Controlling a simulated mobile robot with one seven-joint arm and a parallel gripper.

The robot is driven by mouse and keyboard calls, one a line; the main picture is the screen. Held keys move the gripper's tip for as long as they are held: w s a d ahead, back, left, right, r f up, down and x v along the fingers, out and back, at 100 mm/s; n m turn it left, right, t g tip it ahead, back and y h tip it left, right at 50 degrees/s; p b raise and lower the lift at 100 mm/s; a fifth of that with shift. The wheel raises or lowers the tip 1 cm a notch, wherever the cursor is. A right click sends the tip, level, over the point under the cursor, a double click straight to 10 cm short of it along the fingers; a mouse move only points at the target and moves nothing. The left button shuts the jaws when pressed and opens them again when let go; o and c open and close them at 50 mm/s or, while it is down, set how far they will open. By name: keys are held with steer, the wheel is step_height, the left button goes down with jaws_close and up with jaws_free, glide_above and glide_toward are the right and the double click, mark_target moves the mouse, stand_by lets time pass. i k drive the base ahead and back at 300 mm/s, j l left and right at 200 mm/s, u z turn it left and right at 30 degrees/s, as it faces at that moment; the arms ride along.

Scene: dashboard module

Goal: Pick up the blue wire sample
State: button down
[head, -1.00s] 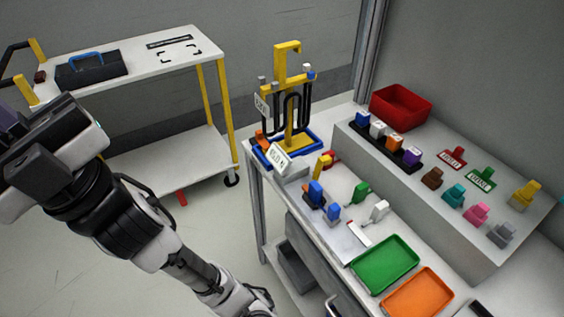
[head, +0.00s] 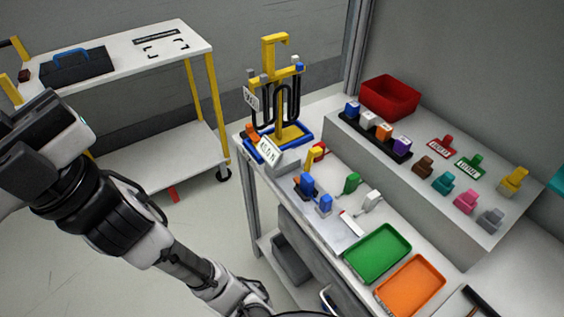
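Several blue pieces show in the head view, and I cannot tell which is the blue wire sample. A small blue block (head: 352,108) stands at the left end of the black rack (head: 378,133) on the raised shelf, beside white, orange and purple ones. Two other blue pieces stand on the lower bench, one taller (head: 307,184) and one shorter (head: 325,204). My gripper (head: 28,140) is at the left edge, far from the bench and over the floor side. Its fingers are not clearly visible, so its opening and any contents are hidden.
A yellow stand (head: 275,90) with black cables is at the bench's far end. A green tray (head: 377,254), an orange tray (head: 410,287) and a red bin (head: 390,97) are empty. A white cart (head: 120,58) with a toolbox stands at the left.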

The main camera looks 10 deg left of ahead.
mark_target(306, 182)
steer(key=j+z, duration=0.4)
steer(key=i+j+z, duration=0.1)
steer(key=j+z, duration=0.35)
steer(key=l, duration=0.1)
